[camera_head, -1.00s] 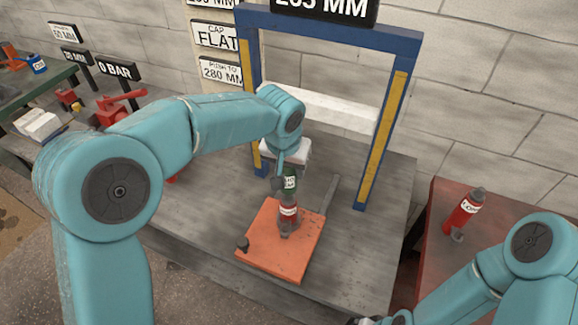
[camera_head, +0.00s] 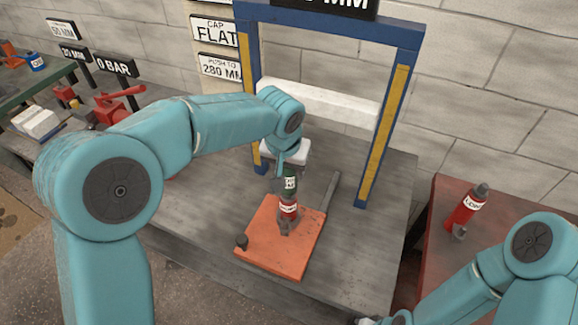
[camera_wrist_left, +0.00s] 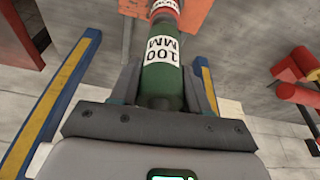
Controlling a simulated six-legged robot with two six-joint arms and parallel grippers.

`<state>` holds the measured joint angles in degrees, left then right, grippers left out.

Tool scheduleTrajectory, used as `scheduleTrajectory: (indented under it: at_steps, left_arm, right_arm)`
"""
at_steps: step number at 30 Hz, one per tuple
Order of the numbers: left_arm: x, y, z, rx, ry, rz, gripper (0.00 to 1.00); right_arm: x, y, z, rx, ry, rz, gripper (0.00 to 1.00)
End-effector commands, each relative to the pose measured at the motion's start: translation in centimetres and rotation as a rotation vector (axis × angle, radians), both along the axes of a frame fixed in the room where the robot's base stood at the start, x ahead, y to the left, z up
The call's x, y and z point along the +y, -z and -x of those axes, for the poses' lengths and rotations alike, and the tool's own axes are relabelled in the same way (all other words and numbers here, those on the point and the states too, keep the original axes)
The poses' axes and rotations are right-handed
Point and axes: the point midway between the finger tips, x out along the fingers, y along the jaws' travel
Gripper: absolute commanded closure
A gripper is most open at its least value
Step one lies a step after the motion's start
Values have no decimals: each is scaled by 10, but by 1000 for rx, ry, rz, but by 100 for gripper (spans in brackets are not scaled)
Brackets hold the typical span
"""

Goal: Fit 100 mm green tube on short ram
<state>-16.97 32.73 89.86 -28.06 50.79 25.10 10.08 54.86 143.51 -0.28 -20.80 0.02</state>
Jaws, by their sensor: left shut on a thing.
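The green tube (camera_wrist_left: 162,78) has a white label reading 100 MM. My left gripper (camera_wrist_left: 162,92) is shut on it in the left wrist view. In the head view the green tube (camera_head: 290,184) stands upright directly above the short red ram (camera_head: 288,208), in line with it. Whether the tube is seated on the ram or just above it I cannot tell. The ram stands on an orange plate (camera_head: 262,245) on the bench. My left gripper (camera_head: 288,176) is partly hidden by its own wrist. My right arm is at the lower right; its fingers are not clearly seen.
A blue frame (camera_head: 390,110) with yellow strips and a white crossbar stands around the back of the grey bench (camera_head: 225,215). Another red ram (camera_head: 465,208) stands on a red table (camera_head: 432,245) at right. A red hand pump (camera_head: 115,105) is at left.

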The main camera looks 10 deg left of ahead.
Motion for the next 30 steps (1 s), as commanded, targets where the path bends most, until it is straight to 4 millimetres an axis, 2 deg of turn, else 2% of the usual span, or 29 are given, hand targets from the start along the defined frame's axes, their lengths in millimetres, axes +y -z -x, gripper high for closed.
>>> scheduleTrajectory:
  at_steps: [26,27,29,30]
  left_arm:
    - [0,22,0,-2,0,0,98]
    - [0,21,0,-2,0,0,47]
    - [0,21,0,-2,0,0,28]
    - [0,21,0,-1,0,0,24]
  right_arm:
    - [0,20,0,0,0,0,57]
    - [0,19,0,0,0,0,57]
    - [0,19,0,0,0,0,57]
    - [0,19,0,0,0,0,57]
